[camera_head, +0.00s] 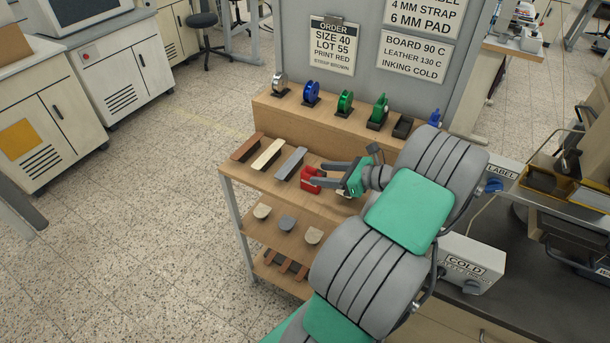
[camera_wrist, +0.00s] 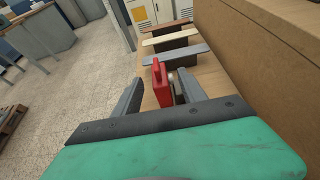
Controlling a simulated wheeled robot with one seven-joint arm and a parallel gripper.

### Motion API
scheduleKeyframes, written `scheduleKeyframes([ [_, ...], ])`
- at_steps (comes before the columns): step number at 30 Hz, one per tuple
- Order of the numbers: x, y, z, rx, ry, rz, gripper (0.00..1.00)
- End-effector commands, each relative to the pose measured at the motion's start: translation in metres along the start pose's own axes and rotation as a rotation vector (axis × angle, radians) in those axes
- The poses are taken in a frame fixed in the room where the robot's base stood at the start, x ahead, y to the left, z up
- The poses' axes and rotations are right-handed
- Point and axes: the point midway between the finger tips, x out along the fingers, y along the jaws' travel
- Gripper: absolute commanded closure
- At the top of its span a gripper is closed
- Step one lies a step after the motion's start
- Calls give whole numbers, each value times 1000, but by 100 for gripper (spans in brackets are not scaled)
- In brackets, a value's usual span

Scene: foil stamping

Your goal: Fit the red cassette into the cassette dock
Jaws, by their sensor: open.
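The red cassette (camera_head: 310,181) stands upright on the wooden shelf top, right of the grey strip. My gripper (camera_head: 322,172) is low over this shelf with its fingers apart, around or close to the cassette. In the wrist view the red cassette (camera_wrist: 162,82) shows between the two open fingertips (camera_wrist: 160,76), with a gap on the left; I cannot tell whether the right finger touches it. I cannot identify the cassette dock for sure; my arm hides part of the bench at right.
Brown, cream and grey strips (camera_head: 290,163) lie left of the cassette. A raised ledge (camera_head: 262,104) behind carries several coloured reels and an empty black holder (camera_head: 403,127). A panel with signs (camera_head: 335,50) rises behind. A COLD box (camera_head: 470,264) and machine stand right.

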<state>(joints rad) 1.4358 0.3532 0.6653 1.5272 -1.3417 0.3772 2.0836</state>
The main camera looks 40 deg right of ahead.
Motion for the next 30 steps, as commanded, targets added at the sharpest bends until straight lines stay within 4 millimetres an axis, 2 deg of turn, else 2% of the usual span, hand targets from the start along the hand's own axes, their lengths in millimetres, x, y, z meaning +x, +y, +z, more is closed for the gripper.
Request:
scheduleKeyframes([
  [14, 74, 3, 2, -3, 1, 9, 51],
  [21, 77, 2, 0, -3, 2, 4, 51],
  [30, 77, 2, 0, -3, 1, 4, 75],
])
